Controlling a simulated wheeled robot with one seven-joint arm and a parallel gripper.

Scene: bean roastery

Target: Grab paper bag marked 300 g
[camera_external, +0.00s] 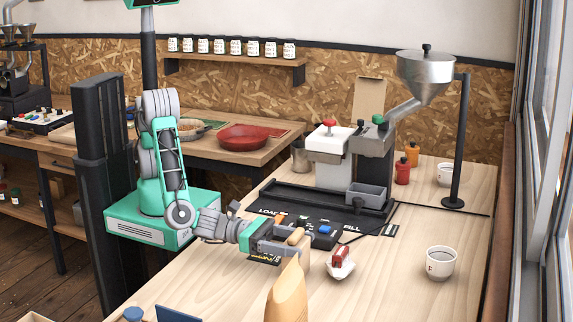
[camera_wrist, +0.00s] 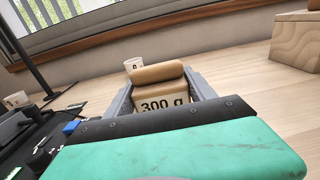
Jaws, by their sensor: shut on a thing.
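The paper bag (camera_wrist: 160,101) marked "300 g" is tan with a rolled top and a pale label. In the wrist view it sits between the two grey fingers of my gripper (camera_wrist: 163,92), which are shut on it. In the external view my gripper (camera_external: 288,240) is low over the near part of the table, and the bag's tan rolled top (camera_external: 296,236) shows between the fingers. The fingers hide much of the bag there. I cannot tell whether its bottom touches the table.
A tan, pointed object (camera_external: 287,295) stands close in front of my gripper. A small white and red item (camera_external: 341,262) lies to the right. A black tray (camera_external: 330,207) with a grinder machine is behind. A white cup (camera_external: 440,263) stands farther right, with clear table between.

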